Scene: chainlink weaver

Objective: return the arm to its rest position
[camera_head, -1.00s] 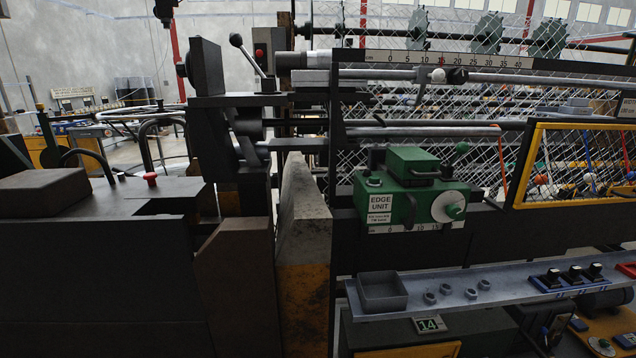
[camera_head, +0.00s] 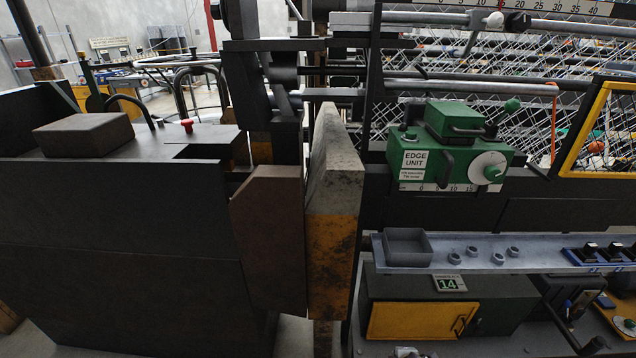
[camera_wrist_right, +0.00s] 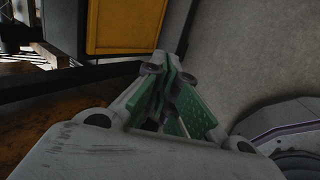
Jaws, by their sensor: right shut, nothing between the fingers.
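My right gripper (camera_wrist_right: 170,85) shows in the right wrist view, with green pads on pale fingers. It is shut and empty, with its tips pointing toward a yellow panel (camera_wrist_right: 125,25) and the grey floor (camera_wrist_right: 225,65). I cannot tell the gap to the panel. In the head view a small pale shape shows at the bottom edge; I cannot tell whether it is part of my arm. My left gripper is in neither view.
The green edge unit (camera_head: 450,150) is on the machine at the right of the head view. Below it are a grey shelf (camera_head: 445,262) with an open box (camera_head: 408,245) and a cabinet with a yellow door (camera_head: 410,320). A dark machine block (camera_head: 110,240) fills the left.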

